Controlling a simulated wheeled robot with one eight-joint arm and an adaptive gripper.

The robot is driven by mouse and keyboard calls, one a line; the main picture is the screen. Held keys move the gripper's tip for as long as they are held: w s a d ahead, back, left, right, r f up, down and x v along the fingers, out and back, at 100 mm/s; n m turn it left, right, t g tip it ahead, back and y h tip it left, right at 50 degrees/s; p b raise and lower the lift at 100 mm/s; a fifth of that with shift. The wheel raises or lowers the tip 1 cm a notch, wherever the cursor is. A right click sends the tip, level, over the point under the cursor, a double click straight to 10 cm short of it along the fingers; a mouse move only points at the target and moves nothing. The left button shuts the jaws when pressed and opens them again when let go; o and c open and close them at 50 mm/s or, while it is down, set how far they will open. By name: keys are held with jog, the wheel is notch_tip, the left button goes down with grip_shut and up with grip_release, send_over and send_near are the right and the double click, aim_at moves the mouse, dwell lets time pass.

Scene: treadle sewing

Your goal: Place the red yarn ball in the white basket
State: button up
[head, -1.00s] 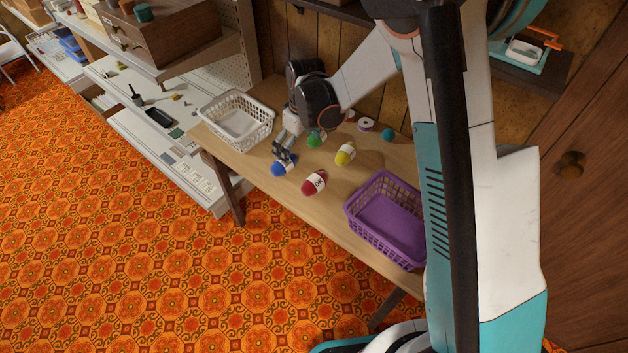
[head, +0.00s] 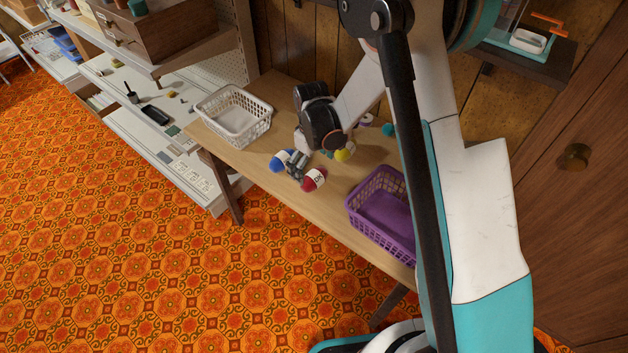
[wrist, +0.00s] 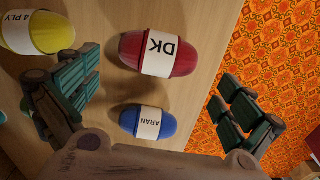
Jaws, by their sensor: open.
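The red yarn ball (head: 314,179), with a white band marked DK, lies on the wooden table near its front edge. In the wrist view the red ball (wrist: 160,55) lies ahead of and between the open fingers, with no contact visible. My gripper (head: 296,165) is open and empty, low over the table between the red ball and the blue yarn ball (head: 279,160). The wrist view shows both fingers of my gripper (wrist: 155,100) spread wide. The white basket (head: 234,116) stands empty at the table's left end.
A purple basket (head: 383,212) stands on the table to the right. A yellow yarn ball (head: 345,152) and a teal ball (head: 388,130) lie behind the red one. The blue ball (wrist: 148,122) is close beside the red one in the wrist view. The table between the white basket and the blue ball is clear.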

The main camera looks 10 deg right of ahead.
aim_at(314, 174)
jog(key=f, duration=0.2)
jog(key=f+b, duration=0.1)
jog(key=f, duration=0.1)
jog(key=shift+d+f, duration=0.2)
jog(key=shift+f, duration=0.1)
jog(key=c, duration=1)
jog(key=shift+o, duration=0.2)
jog(key=shift+r, duration=0.1)
